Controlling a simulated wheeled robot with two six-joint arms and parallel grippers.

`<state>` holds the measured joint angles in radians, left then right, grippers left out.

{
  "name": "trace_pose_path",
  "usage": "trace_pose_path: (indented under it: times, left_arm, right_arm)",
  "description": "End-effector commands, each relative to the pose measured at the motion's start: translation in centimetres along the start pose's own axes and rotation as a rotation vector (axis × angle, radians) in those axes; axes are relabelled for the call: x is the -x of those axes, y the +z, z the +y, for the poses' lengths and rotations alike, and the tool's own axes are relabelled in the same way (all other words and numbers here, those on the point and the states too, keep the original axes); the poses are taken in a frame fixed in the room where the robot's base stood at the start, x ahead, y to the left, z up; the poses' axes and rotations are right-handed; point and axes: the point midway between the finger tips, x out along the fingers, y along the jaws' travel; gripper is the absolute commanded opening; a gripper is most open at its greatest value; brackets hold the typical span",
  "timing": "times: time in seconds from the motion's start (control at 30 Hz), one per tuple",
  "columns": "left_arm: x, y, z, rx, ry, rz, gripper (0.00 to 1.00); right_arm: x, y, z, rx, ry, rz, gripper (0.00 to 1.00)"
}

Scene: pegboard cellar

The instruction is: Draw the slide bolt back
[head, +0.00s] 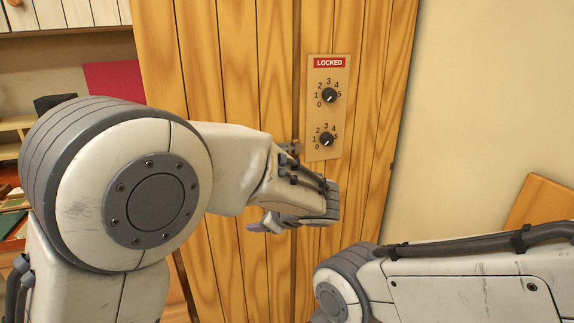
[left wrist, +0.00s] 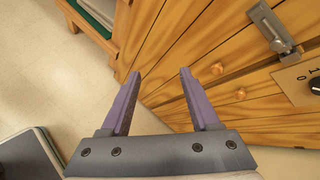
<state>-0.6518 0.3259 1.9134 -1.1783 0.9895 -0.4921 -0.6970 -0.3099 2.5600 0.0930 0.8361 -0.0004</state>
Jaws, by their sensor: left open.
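The grey metal slide bolt (left wrist: 270,26) is on the wooden door at the upper right of the left wrist view. In the head view a small part of the bolt (head: 290,149) shows beside the dial panel, and my left arm hides the rest. My left gripper (left wrist: 160,74) is open with nothing between its purple fingers. In the head view the left gripper (head: 264,226) is in front of the door, below the bolt and apart from it. My right arm comes in at the lower right, but its gripper is out of view.
A panel (head: 318,149) with a red LOCKED sign (head: 329,62) and two black dials (head: 329,95) is on the door, right of the bolt. Round wooden knobs (left wrist: 240,94) show in the left wrist view. A wooden shelf unit (left wrist: 97,24) stands to the left. A bare wall is at right.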

Motion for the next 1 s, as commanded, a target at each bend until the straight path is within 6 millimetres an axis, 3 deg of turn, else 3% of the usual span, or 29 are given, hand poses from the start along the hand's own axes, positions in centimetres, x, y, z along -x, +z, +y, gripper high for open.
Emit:
trace_pose_path:
  times: [0.03, 0.1, 0.2, 0.3, 0.4, 0.57, 1.0]
  left_arm:
    - [-1.9, -0.8, -2.7, -0.115, -0.078, -0.068, 0.62]
    - [-3.2, -1.3, -6.8, -0.271, -0.189, -0.169, 0.62]
    - [-4.3, -2.2, -11.5, -0.455, -0.318, -0.304, 0.62]
    - [-4.7, -3.2, -14.8, -0.584, -0.408, -0.41, 0.62]
    - [-4.7, -3.9, -16.7, -0.661, -0.461, -0.48, 0.62]
    - [-5.1, -3.9, -18.2, -0.7, -0.489, -0.519, 0.62]
    - [-10.8, -1.7, -22.5, -0.698, -0.489, -0.516, 0.62]
  right_arm:
    - [-1.0, 0.1, 0.1, 0.0, 0.0, 0.0, 0.5]
    - [-1.5, 0.1, 0.1, 0.0, 0.0, 0.0, 0.5]
    - [-2.1, 0.1, 0.2, 0.0, 0.0, 0.0, 0.5]
    - [-2.5, 0.1, 0.2, 0.0, 0.0, 0.0, 0.5]
    - [-2.7, 0.1, 0.2, 0.0, 0.0, 0.0, 0.5]
    - [-2.4, 0.1, 0.2, 0.0, 0.0, 0.0, 0.5]
    - [-0.1, 0.0, 0.0, 0.0, 0.0, 0.0, 0.5]
